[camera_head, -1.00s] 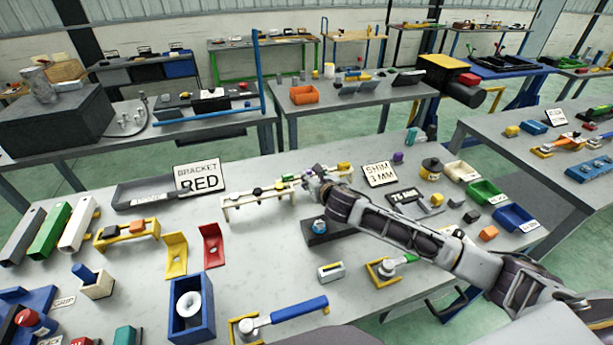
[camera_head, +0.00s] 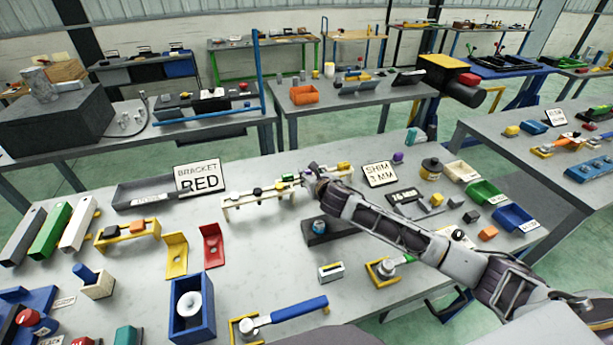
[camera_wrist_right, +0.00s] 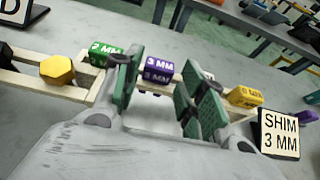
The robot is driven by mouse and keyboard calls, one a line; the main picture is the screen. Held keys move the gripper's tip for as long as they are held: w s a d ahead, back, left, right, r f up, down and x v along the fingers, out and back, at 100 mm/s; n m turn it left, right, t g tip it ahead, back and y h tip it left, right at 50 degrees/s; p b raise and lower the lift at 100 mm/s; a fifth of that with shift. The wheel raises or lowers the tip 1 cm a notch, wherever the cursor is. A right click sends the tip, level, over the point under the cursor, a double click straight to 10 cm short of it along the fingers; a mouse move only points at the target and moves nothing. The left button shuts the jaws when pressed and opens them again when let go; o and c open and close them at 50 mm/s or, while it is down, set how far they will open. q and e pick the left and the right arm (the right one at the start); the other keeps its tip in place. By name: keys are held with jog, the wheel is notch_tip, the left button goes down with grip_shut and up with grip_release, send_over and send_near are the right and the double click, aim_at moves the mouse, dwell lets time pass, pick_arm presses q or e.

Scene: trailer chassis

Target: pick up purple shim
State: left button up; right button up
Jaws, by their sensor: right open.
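The purple shim (camera_wrist_right: 158,75), marked 3 MM, sits on the cream rack (camera_wrist_right: 75,92) in the right wrist view. A green shim (camera_wrist_right: 103,55), marked 2 MM, is left of it and a yellow shim (camera_wrist_right: 245,96) right of it. My right gripper (camera_wrist_right: 166,88) is open, its green-padded fingers on either side of the purple shim in the picture. The shim appears nearer the left finger; I cannot tell whether they touch. In the head view my right gripper (camera_head: 312,174) is at the rack and seems to hide the purple shim. My left gripper is out of view.
A SHIM 3 MM sign (camera_head: 380,173) stands right of the rack. A dark block with a blue knob (camera_head: 319,227) is in front, below my right forearm. A BRACKET RED sign (camera_head: 198,178) and grey tray (camera_head: 130,197) stand left.

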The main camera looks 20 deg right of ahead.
aim_at(307, 172)
jog(key=shift+x, duration=1.85)
jog(key=c, duration=0.7)
